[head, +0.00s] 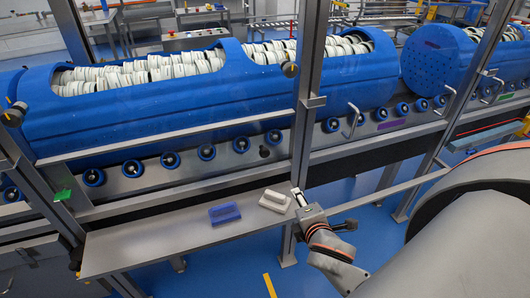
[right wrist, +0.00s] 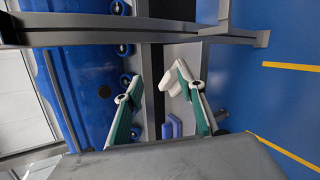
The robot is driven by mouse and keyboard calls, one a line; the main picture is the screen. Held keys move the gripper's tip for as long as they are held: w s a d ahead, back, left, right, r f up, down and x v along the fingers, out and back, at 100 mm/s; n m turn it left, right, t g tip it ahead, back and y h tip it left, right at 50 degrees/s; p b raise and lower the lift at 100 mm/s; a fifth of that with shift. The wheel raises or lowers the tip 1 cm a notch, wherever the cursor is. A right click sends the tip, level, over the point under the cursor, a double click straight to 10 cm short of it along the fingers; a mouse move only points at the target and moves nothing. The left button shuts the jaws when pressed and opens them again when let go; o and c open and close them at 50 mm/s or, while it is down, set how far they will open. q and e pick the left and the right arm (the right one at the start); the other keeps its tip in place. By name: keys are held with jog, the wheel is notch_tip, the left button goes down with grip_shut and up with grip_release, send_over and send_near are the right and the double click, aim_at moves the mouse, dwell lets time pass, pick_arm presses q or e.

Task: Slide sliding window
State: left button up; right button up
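The sliding window shows in the head view as clear panes in grey metal frames, in front of the blue tubs. A silver bar handle (head: 354,120) is right of the middle post, and another handle (head: 447,86) is further right. The pane edges are hard to see. My left gripper is in neither view.
A narrow grey shelf (head: 150,240) holds a blue block (head: 224,213) and a white block (head: 274,201). A metal post (head: 308,90) and horizontal rails stand close to my right arm. Large blue tubs (head: 130,115) with white pieces stand behind. Blue floor is open below.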

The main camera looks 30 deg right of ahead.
jog(key=w+r+n+t, duration=0.3)
jog(key=w+r+n, duration=0.15)
jog(key=n, duration=0.25)
jog(key=n+t+y, duration=0.1)
jog(key=n+t, duration=0.2)
jog(key=n, duration=0.7)
send_near(265, 154)
jog(key=x, duration=0.3)
jog(key=shift+p+x, duration=0.3)
jog(key=shift+x, duration=3.6)
jog(key=shift+d, duration=0.1)
grip_shut()
